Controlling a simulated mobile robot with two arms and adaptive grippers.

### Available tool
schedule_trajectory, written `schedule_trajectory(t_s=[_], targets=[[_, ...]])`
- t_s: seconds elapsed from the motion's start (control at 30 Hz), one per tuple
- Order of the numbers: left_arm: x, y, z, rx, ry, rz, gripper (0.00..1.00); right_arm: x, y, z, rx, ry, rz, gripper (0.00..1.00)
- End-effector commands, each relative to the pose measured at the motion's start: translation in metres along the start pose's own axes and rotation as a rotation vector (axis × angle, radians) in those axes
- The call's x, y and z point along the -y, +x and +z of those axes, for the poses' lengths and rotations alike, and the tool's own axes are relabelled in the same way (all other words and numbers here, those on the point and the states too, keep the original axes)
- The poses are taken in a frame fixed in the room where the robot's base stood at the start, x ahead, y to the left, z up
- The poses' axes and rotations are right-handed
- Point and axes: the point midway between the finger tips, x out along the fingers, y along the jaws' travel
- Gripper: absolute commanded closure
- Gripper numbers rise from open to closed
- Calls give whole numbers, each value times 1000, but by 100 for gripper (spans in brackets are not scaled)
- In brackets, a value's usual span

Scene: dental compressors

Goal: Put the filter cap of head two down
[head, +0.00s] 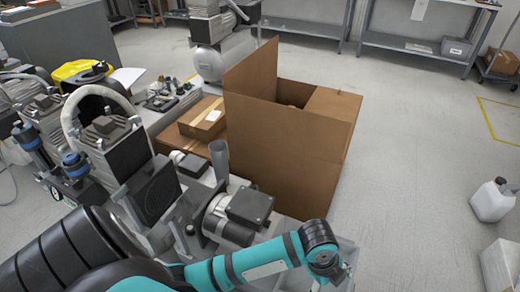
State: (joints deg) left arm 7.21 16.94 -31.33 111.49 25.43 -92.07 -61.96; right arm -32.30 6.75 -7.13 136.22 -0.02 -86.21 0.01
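My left arm, teal and black, comes in low from the left. Its wrist and what looks like the top of the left gripper (330,268) are over a grey tray (349,250) at the bottom edge. The fingers are hidden, so I cannot tell whether they hold anything. Compressor heads stand on the left: a finned grey block (125,150) with a dark square side and, in front, a round motor with a dark box (250,207). A blue-ringed part (75,164) sits beside the finned block. I cannot pick out the filter cap. My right gripper is out of view.
A large open cardboard box (290,145) stands behind the arm, with a smaller carton (203,117) to its left. A white jug (492,200) stands on the floor at right. Shelves (415,45) line the back. The floor between box and jug is clear.

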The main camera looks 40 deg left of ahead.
Motion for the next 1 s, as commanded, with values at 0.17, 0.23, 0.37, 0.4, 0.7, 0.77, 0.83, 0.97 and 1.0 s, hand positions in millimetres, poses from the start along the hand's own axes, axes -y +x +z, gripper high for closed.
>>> schedule_trajectory(t_s=[0.17, 0.23, 0.37, 0.4, 0.7, 0.77, 0.83, 0.97, 1.0], targets=[[-64, -12, 24, 3, -729, -97, 14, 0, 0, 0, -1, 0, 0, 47], [-86, -21, 42, 28, -981, -139, 14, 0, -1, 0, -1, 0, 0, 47], [-121, -38, 72, 79, -1323, -218, 14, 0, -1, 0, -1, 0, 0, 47], [-128, -42, 79, 92, -1392, -236, 14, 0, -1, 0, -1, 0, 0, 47], [-142, -52, 92, 119, -1528, -280, 14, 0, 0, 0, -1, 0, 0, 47], [-142, -51, 92, 119, -1527, -280, 14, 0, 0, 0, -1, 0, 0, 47], [-142, -51, 92, 119, -1526, -279, 14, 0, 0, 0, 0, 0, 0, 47], [-142, -51, 92, 118, -1525, -278, 14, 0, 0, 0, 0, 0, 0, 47], [-142, -51, 92, 119, -1524, -278, 14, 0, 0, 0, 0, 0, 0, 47]])
